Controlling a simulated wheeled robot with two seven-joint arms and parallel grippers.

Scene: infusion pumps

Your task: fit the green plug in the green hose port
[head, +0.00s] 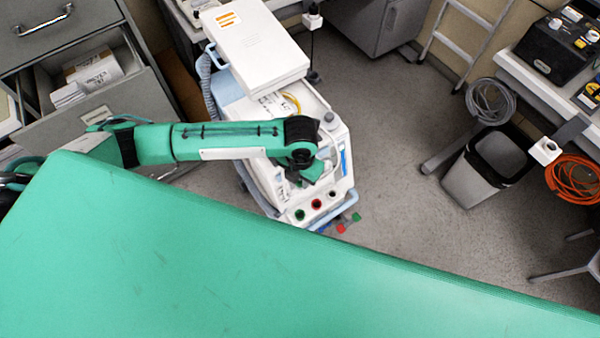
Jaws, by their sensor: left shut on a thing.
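The white infusion pump unit (265,110) stands on the floor beyond the green surface. Its lower front has a row of round ports: a green-tinted port (300,214), a red port (316,204) and a dark port (332,194). A small green piece (356,217) shows at the unit's foot; I cannot tell whether it is the green plug. My left gripper (290,190) points down over the unit's front, just above the ports. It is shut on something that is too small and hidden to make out. My right gripper is not in view.
A small red piece (341,228) lies near the green one. The large green surface (180,260) fills the foreground. A grey bin (480,168) and an orange cable coil (574,180) are at the right. An open drawer (100,100) is at the left. The middle floor is clear.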

